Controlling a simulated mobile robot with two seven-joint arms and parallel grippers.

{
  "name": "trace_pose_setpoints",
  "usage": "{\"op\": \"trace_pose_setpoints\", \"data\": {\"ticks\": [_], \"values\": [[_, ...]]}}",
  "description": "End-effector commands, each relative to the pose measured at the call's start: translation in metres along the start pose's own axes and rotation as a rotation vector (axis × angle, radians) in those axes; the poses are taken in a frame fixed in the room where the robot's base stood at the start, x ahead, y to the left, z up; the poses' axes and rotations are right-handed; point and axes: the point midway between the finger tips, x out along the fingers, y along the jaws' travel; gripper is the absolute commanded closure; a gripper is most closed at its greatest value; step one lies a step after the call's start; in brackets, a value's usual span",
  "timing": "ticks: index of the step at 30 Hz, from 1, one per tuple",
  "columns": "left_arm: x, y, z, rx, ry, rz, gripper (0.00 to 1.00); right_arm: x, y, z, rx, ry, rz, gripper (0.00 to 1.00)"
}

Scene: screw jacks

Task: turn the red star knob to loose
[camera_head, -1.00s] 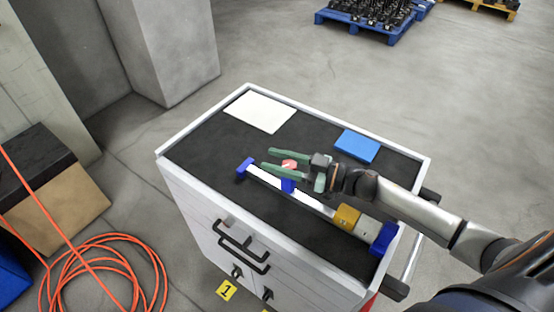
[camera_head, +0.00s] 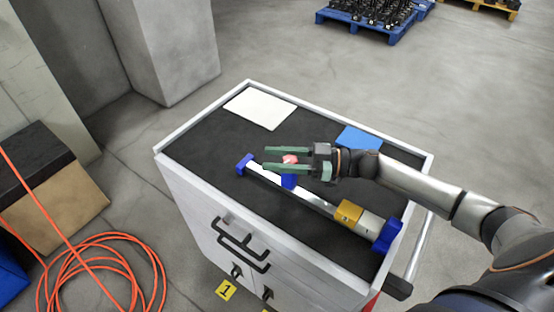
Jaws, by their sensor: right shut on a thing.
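The red star knob (camera_head: 290,159) sits above the blue slider block (camera_head: 289,181) on the screw jack (camera_head: 318,203). The jack lies across the dark top of the cart, with a blue end piece (camera_head: 245,165) at the left and a yellow and grey drive part (camera_head: 348,213) at the right. My right gripper (camera_head: 287,160) reaches in from the right, its green fingers on either side of the knob. It is shut on the red star knob, and the near finger hides part of it. My left gripper is not in view.
The cart (camera_head: 199,153) has a raised pale rim. A white sheet (camera_head: 260,108) and a blue box (camera_head: 359,138) lie at its back. The dark top left of the jack is free. An orange hose (camera_head: 95,262) is coiled on the floor.

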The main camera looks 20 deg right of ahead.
Motion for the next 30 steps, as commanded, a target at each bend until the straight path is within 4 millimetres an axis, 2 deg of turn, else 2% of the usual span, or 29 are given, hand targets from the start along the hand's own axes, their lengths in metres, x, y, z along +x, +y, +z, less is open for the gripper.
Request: {"op": "trace_pose_setpoints", "data": {"ticks": [22,25,30], "values": [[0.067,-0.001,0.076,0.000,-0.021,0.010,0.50,-0.006,-0.018,0.006,-0.004,-0.001,-0.679,1.00],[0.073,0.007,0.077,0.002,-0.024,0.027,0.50,-0.007,-0.020,0.005,-0.004,0.000,-0.749,1.00],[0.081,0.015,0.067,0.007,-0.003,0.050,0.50,-0.009,-0.022,0.004,-0.002,0.000,-0.839,1.00]]}}
